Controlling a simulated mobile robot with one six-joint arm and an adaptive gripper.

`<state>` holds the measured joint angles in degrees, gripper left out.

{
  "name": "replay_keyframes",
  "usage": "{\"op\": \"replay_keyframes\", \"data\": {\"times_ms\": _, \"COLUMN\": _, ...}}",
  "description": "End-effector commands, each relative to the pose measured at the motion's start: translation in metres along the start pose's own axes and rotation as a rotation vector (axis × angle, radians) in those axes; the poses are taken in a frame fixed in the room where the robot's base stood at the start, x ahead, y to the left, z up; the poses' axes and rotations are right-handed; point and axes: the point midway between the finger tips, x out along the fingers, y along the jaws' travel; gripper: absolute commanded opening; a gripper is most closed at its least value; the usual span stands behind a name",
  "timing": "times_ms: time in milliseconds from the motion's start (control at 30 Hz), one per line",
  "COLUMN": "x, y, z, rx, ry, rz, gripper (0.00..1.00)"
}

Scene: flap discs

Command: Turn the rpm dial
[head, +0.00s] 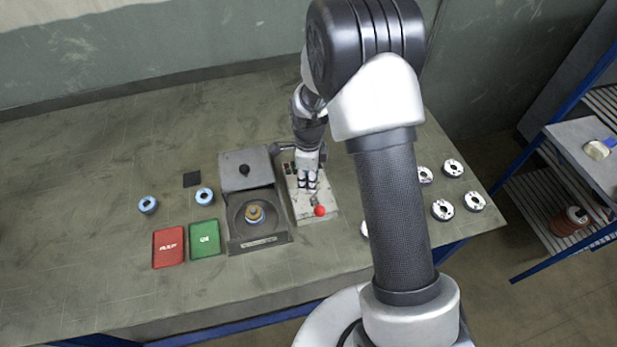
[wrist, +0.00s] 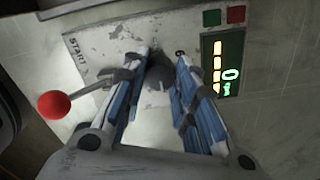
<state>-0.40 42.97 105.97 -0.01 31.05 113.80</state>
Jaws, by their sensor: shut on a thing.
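The control panel (head: 303,208) is a pale, worn box on the bench, also seen close up in the wrist view (wrist: 120,40). The rpm dial (wrist: 157,82) is a dark knob on its face, partly hidden by the fingers. My gripper (head: 308,186) is over the panel, with its blue-padded fingers (wrist: 163,62) on either side of the dial and shut on it. In the head view the gripper hides the dial. The dial's pointer and setting cannot be read. A lit display (wrist: 226,65) with yellow bars and green marks is right of the dial in the wrist view.
A red-ball lever (wrist: 54,104) marked START juts out beside my fingers. An open-lidded machine (head: 262,237) holding a disc stands left of the panel. Red (head: 168,247) and green (head: 205,239) trays lie further left. Several discs (head: 443,210) lie right of my arm.

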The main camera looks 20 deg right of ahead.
Motion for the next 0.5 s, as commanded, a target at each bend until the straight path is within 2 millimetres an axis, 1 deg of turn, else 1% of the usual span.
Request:
{"op": "replay_keyframes", "data": {"times_ms": 33, "x": 0.0001, "y": 0.0000, "z": 0.0000, "rx": 0.001, "ry": 0.000, "rz": 0.000, "gripper": 0.28}}
{"op": "replay_keyframes", "data": {"times_ms": 333, "x": 0.0000, "y": 0.0000, "z": 0.0000, "rx": 0.000, "ry": 0.000, "rz": 0.000, "gripper": 0.48}}
{"op": "replay_keyframes", "data": {"times_ms": 500, "x": 0.0000, "y": 0.0001, "z": 0.0000, "rx": 0.000, "ry": 0.000, "rz": 0.000, "gripper": 0.48}}
